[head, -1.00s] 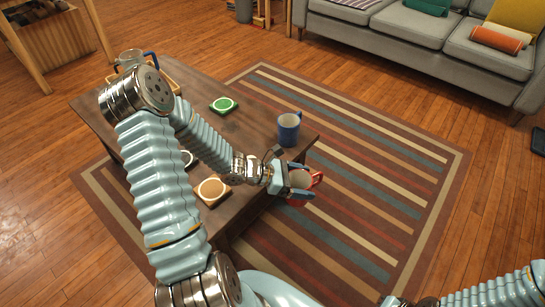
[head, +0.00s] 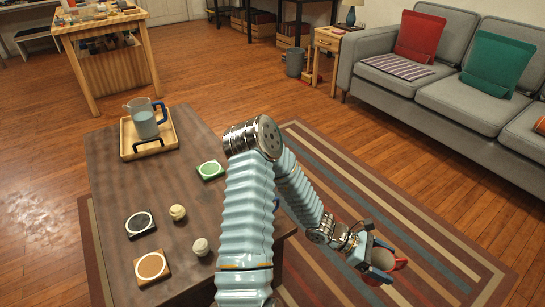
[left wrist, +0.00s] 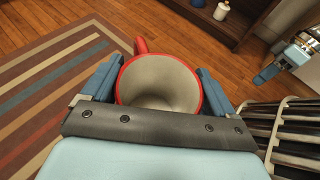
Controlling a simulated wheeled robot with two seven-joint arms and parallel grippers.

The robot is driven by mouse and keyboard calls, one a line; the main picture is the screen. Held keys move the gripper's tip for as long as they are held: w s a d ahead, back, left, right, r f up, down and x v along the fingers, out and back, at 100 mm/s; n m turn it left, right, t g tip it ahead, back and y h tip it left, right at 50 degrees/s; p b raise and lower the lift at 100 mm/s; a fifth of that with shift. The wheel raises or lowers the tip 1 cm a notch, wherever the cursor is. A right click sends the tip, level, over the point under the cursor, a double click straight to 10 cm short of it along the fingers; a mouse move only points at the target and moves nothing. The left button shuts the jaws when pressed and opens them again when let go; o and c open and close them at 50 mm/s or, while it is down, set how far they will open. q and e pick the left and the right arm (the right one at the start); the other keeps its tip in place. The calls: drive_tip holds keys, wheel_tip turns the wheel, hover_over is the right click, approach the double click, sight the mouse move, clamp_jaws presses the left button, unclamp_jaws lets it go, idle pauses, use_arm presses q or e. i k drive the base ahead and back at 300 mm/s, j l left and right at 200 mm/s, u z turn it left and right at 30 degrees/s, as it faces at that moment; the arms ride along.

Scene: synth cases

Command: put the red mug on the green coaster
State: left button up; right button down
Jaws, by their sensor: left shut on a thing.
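My left gripper (head: 376,262) is shut on the red mug (head: 397,264) and holds it off the right side of the table, above the striped rug. In the left wrist view the red mug (left wrist: 160,82) sits between the two blue fingers, its pale inside facing the camera and its handle at the upper left. The green coaster (head: 210,170) lies on the dark table, left of my left arm, with nothing on it. My right gripper (left wrist: 268,72) seems to show at the right of the left wrist view; its opening is unclear.
A black coaster (head: 140,224), an orange coaster (head: 152,266) and two small knobbed objects (head: 178,213) lie nearer. My arm hides most of the blue mug. A grey sofa (head: 400,85) stands beyond.

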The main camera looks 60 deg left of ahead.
sight(207, 165)
drive_tip(key=i+l+u, duration=0.2)
drive_tip(key=i, duration=0.4)
drive_tip(key=i+u, duration=0.25)
drive_tip(key=i, duration=0.4)
drive_tip(key=i+u, duration=0.25)
drive_tip(key=u, duration=0.25)
drive_tip(key=i+u, duration=0.25)
drive_tip(key=u, duration=0.25)
drive_tip(key=i+l+u, duration=0.2)
drive_tip(key=u, duration=0.3)
drive_tip(key=i+l+u, duration=0.15)
drive_tip(key=u, duration=0.3)
drive_tip(key=l, duration=0.1)
